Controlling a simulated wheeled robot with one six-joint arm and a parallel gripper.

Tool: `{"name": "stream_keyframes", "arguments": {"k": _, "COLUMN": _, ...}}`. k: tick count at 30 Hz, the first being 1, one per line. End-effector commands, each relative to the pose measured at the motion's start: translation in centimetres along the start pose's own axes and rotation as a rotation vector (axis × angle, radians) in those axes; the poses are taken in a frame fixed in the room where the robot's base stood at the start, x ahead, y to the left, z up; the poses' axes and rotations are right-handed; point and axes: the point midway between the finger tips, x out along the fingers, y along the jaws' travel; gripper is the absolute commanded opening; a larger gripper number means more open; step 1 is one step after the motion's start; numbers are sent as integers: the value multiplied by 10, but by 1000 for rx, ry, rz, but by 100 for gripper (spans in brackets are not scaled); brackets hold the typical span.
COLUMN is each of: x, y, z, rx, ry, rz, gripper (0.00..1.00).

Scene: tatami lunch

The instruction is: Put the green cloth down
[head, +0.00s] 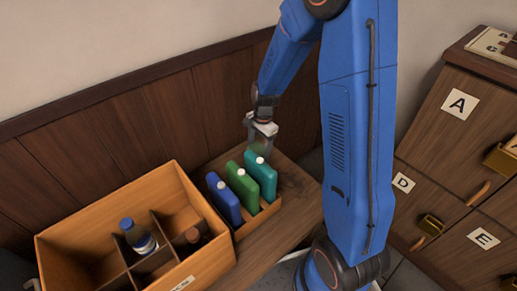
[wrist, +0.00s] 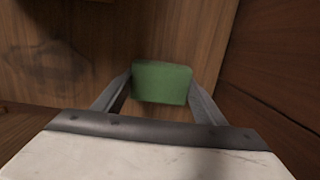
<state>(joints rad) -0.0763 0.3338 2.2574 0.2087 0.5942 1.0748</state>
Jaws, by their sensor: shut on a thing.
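The green cloth (wrist: 162,83) shows in the wrist view as a small, folded, block-like piece between the two fingers. My gripper (wrist: 160,88) is shut on it. In the head view my gripper (head: 257,142) is above the back of the wooden bench, just behind the teal bottle. I cannot make out the cloth clearly in the head view. In the wrist view a brown wooden surface (wrist: 185,35) lies beyond the cloth; how far below it is, I cannot tell.
A small wooden tray (head: 262,216) holds blue, green and teal flat bottles (head: 262,178). Left of it stands a divided wooden crate (head: 100,222) with bottles inside. The bench (head: 292,195) has bare wood right of the tray. Wood panelling (head: 130,125) rises behind. Lettered drawers (head: 440,150) stand at right.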

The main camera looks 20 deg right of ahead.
Motion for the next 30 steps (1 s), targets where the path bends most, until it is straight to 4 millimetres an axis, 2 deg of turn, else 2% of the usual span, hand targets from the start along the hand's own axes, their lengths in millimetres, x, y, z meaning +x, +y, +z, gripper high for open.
{"name": "stream_keyframes", "arguments": {"k": 10, "x": 13, "y": 2, "z": -1, "rx": 0, "ry": -1, "rz": 6, "gripper": 41}}
{"name": "stream_keyframes", "arguments": {"k": 11, "x": 13, "y": 2, "z": -1, "rx": 0, "ry": -1, "rz": 6, "gripper": 70}}
{"name": "stream_keyframes", "arguments": {"k": 12, "x": 13, "y": 2, "z": -1, "rx": 0, "ry": -1, "rz": 7, "gripper": 79}}
{"name": "stream_keyframes", "arguments": {"k": 13, "x": 13, "y": 3, "z": -1, "rx": 0, "ry": -1, "rz": 7, "gripper": 84}}
{"name": "stream_keyframes", "arguments": {"k": 24, "x": 11, "y": 4, "z": -1, "rx": -1, "ry": -1, "rz": 9, "gripper": 84}}
{"name": "stream_keyframes", "arguments": {"k": 28, "x": -2, "y": 4, "z": 0, "rx": 0, "ry": -1, "rz": 8, "gripper": 84}}
{"name": "stream_keyframes", "arguments": {"k": 30, "x": -14, "y": 3, "z": 0, "rx": -1, "ry": -1, "rz": 5, "gripper": 84}}
